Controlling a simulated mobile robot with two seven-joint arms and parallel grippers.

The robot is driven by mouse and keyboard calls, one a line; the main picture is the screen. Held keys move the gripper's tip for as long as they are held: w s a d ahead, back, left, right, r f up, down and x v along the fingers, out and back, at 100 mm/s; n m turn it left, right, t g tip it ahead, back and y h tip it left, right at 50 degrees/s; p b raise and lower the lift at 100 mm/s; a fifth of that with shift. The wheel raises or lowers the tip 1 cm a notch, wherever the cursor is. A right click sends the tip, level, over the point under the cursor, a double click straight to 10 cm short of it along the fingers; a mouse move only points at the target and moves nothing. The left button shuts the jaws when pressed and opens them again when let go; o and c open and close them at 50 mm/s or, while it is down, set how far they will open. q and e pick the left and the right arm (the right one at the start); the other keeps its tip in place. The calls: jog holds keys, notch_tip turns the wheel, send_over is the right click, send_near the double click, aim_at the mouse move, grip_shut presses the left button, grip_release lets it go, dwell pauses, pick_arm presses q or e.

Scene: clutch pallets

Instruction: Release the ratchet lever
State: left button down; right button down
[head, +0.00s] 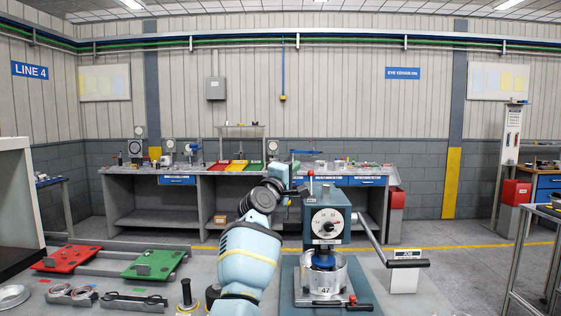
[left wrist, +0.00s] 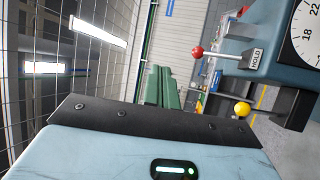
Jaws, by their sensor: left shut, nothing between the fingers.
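The press (head: 328,220) stands on a blue base plate, with a round dial on its blue head. A ratchet lever with a red ball knob (head: 310,174) rises at the head's top left. In the left wrist view the red knob (left wrist: 197,52) sits on a short rod beside a label reading HOLD. A yellow ball knob (left wrist: 242,109) shows below it there. My left gripper (head: 298,191) is at the upper left of the press head, close below the lever; it appears shut and empty. Its fingertips are small and dark, and I cannot tell whether they touch anything. My right gripper is out of view.
A long black-gripped handle (head: 408,263) sticks out right of the press. A metal cup marked 47 (head: 323,284) sits under the ram. Red (head: 67,258) and green (head: 153,264) pallets lie at left. A workbench (head: 124,171) stands behind.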

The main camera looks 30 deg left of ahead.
pick_arm(q)
jog(key=s, duration=0.1)
jog(key=s+r, duration=0.1)
jog(key=s, duration=0.1)
jog(key=s+p, duration=0.1)
jog(key=s, duration=0.1)
jog(key=shift+r, duration=0.4)
jog(key=shift+s, duration=0.1)
